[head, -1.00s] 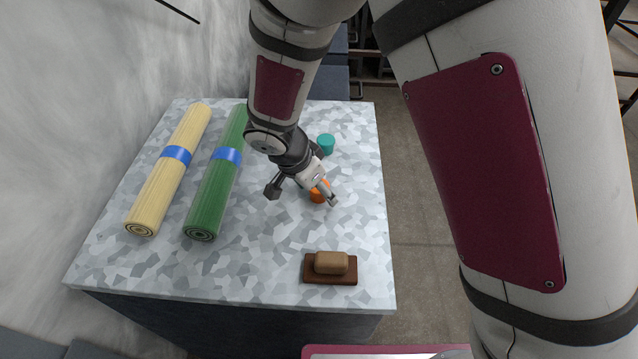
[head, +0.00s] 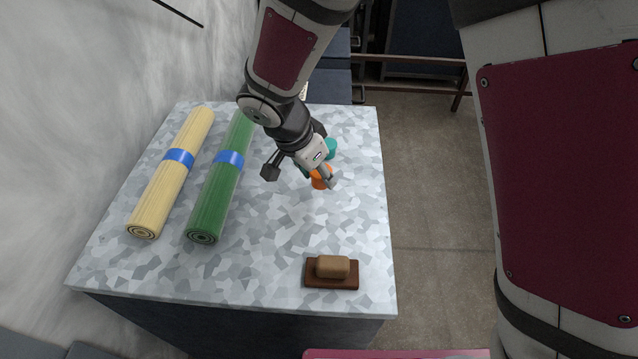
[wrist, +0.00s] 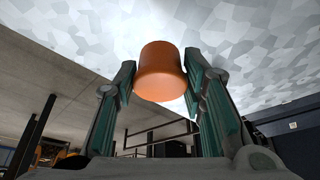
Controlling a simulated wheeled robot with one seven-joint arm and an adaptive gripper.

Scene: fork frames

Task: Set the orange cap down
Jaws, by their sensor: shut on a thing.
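The orange cap (head: 319,181) is between the fingers of my gripper (head: 300,176), over the right part of the table top (head: 270,250). In the wrist view the orange cap (wrist: 161,72) sits between the two green-lined fingertips of my gripper (wrist: 160,85), which is shut on it. The cap's far side is hidden. I cannot tell from the head view whether the cap touches the table.
A green roll (head: 213,200) and a cream roll (head: 165,195), each with a blue band, lie on the left. A brown soap bar (head: 332,266) rests on a dark brown dish (head: 318,283) near the front edge. The table between the gripper and the dish is clear.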

